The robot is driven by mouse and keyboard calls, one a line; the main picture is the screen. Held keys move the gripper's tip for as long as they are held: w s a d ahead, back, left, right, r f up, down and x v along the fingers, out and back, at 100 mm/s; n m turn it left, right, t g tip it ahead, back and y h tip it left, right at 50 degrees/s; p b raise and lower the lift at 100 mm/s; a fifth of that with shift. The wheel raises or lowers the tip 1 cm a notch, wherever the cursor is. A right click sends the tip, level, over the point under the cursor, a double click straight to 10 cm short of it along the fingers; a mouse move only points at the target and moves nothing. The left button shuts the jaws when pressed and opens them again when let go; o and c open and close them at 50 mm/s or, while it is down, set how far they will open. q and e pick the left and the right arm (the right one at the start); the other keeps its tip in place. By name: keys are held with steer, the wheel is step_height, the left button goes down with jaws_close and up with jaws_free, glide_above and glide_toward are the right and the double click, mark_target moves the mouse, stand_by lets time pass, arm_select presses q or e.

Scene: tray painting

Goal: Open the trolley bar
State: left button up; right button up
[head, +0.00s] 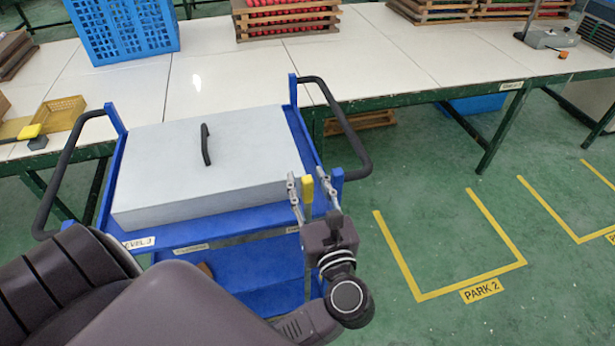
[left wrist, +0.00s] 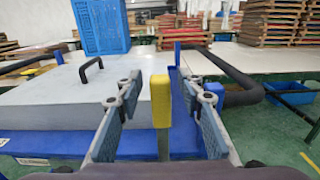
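The trolley (head: 225,228) is blue and stands against the long table. A yellow-topped bar (head: 307,191) stands upright at its front right corner; in the left wrist view the yellow top (left wrist: 160,101) is upright in the middle. My left gripper (head: 307,181) is at this corner, with its fingers on either side of the bar. In the left wrist view the fingers (left wrist: 161,86) are open, with gaps visible on both sides of the yellow top. The bar's lower end is partly hidden by my gripper. My right gripper is not in view.
A grey lid (head: 180,165) with a black handle lies on the trolley. Black side handles (head: 350,130) stick out left and right. The white-topped table (head: 390,50) behind holds a blue crate (head: 122,28) and wooden trays. Green floor with yellow parking marks (head: 470,290) is free at right.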

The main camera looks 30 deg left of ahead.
arm_select(q)
jaws_close()
stand_by(0.3)
steer(key=shift+w, duration=0.1)
steer(key=w+d+b, duration=0.2)
steer(key=w, duration=0.1)
steer(key=shift+d, duration=0.25)
